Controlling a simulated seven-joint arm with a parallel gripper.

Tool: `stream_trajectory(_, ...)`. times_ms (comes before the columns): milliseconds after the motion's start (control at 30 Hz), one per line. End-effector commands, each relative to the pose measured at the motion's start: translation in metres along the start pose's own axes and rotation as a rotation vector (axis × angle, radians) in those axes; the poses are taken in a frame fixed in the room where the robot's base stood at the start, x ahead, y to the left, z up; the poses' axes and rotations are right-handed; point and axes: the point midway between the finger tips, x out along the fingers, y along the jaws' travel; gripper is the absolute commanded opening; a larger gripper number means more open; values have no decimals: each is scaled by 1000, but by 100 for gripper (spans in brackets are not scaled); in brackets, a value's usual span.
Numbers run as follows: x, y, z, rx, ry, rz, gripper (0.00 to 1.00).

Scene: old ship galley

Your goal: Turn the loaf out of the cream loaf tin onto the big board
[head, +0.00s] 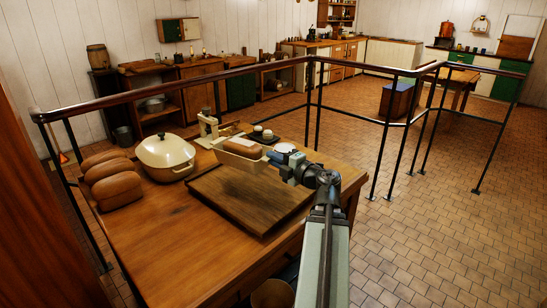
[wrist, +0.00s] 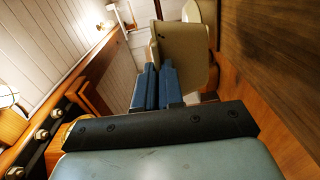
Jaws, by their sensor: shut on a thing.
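The cream loaf tin (head: 236,159) is at the far edge of the big board in the head view, with a brown loaf (head: 243,146) showing in its open side. My gripper (head: 281,167) is at the tin's right end. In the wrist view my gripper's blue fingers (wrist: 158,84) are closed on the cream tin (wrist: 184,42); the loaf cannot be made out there. Whether the tin is lifted clear is hard to tell. The big board (head: 245,203) is dark wood, lies flat on the table and is bare in its middle.
Several loaves (head: 115,188) and a lidded cream pot (head: 165,157) stand at the table's left. A small cream-and-wood device (head: 208,125), a dark tray (head: 262,136) and a white plate (head: 286,149) are behind the tin. The table's (head: 150,235) front left is clear. A railing (head: 190,83) runs behind.

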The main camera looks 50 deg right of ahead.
Motion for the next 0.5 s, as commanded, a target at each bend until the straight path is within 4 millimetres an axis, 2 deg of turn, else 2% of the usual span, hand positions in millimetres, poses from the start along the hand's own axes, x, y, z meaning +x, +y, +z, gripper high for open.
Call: stream_trajectory(500,3,-17,13,411,-6,-81,0)
